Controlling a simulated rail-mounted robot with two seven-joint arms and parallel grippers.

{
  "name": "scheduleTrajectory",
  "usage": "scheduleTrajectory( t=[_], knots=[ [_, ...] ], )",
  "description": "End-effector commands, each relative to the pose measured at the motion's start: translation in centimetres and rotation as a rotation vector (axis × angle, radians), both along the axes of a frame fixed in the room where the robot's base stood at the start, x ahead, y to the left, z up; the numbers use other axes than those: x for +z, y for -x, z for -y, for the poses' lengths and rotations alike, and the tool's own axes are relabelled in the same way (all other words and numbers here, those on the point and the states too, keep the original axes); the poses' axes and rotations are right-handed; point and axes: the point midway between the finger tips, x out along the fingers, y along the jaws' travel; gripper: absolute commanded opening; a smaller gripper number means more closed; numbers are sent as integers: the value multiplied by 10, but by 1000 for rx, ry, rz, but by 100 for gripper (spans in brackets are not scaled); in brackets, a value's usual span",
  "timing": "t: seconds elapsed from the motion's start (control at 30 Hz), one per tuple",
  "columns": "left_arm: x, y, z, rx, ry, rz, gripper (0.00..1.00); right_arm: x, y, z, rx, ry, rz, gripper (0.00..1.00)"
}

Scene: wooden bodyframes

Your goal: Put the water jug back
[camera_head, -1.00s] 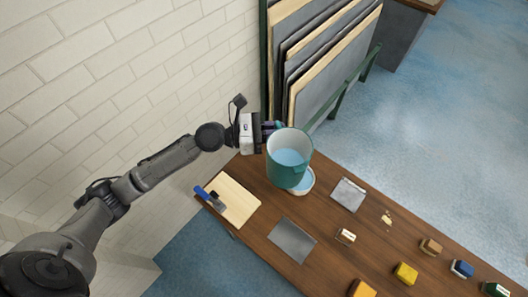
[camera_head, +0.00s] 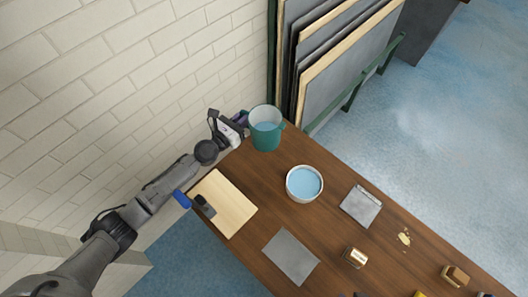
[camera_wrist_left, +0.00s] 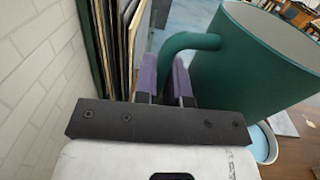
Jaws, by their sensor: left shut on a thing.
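My left gripper (camera_head: 243,119) is shut on the jug's handle, to the jug's left. In the left wrist view the purple fingers of the gripper (camera_wrist_left: 165,80) close around the green handle of the jug (camera_wrist_left: 250,60). A white bowl (camera_head: 304,184) filled with blue water stands on the table to the right of the jug. My right gripper is not in view.
The wooden table (camera_head: 330,225) holds a pale board (camera_head: 228,205) with a blue-handled tool, grey sheets (camera_head: 291,256), (camera_head: 361,206) and several small blocks (camera_head: 355,257). A rack of panels (camera_head: 335,60) stands behind the jug. A white brick wall is at left.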

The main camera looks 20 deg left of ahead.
Motion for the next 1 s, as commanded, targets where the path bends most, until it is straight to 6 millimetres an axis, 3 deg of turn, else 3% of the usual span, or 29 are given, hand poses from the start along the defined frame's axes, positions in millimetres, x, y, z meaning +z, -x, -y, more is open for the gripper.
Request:
scheduleTrajectory(
  t=[0.03,0.1,0.4,0.73,1.0],
  knots=[
    [-17,-8,-1,32,0,1,0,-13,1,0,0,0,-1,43],
    [-30,-16,-2,70,-5,-1,0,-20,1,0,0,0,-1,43],
    [-74,-29,-5,141,-19,-6,0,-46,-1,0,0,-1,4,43],
    [-97,-29,-5,142,-19,-5,0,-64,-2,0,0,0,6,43],
    [-129,-29,-5,142,-20,-4,0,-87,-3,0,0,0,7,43]
  ],
)
